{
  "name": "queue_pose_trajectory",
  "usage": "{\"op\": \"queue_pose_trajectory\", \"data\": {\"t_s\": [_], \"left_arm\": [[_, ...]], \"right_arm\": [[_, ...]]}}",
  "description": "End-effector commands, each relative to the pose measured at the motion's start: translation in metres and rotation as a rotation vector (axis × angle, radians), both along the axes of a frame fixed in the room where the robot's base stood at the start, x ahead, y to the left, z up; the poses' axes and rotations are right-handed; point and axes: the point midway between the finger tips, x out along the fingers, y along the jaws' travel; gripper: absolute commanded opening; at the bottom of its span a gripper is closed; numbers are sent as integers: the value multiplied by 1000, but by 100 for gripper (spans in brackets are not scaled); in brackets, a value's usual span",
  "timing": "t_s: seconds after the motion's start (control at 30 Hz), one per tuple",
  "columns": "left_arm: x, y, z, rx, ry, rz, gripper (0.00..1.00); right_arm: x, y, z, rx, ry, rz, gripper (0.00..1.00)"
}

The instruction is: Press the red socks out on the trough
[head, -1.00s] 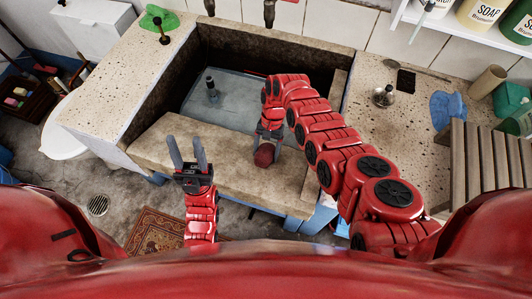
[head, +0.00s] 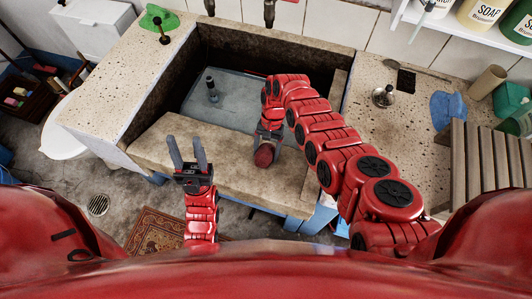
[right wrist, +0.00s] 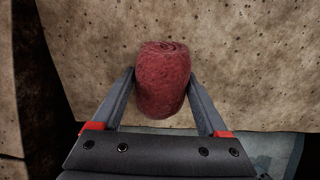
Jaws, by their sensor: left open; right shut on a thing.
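The red socks (head: 264,155) form a rolled dark red bundle at the front ledge of the stone trough (head: 165,145). The bundle also shows in the right wrist view (right wrist: 163,80), between the two fingers. My right gripper (head: 268,140) is shut on the bundle and points down at the ledge. In the right wrist view my right gripper (right wrist: 163,100) has a finger on each side of the roll. Whether the bundle touches the stone is hard to tell. My left gripper (head: 187,155) is open and empty, in front of the ledge's left part.
The basin holds grey water (head: 235,100) with a dark upright plug handle (head: 212,90). Taps (head: 269,12) hang over the back wall. A green cloth (head: 158,18) lies on the left counter. A blue cloth (head: 447,108) and a slatted rack (head: 485,160) are at the right.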

Motion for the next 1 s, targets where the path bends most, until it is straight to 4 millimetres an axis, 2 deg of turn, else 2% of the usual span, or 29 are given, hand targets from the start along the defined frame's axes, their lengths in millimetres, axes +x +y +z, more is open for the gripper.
{"op": "queue_pose_trajectory", "data": {"t_s": [0.07, 0.6, 1.0], "left_arm": [[0, 0, 1, 0, 0, 0, 46], [0, 0, 15, 0, 0, 0, 46], [0, 0, 15, 0, 0, 0, 46]], "right_arm": [[-5, 0, 2, -2, 16, 4, 10], [24, -8, 58, -1, 1, 0, 10], [27, -9, 63, 0, 1, 0, 10]]}}
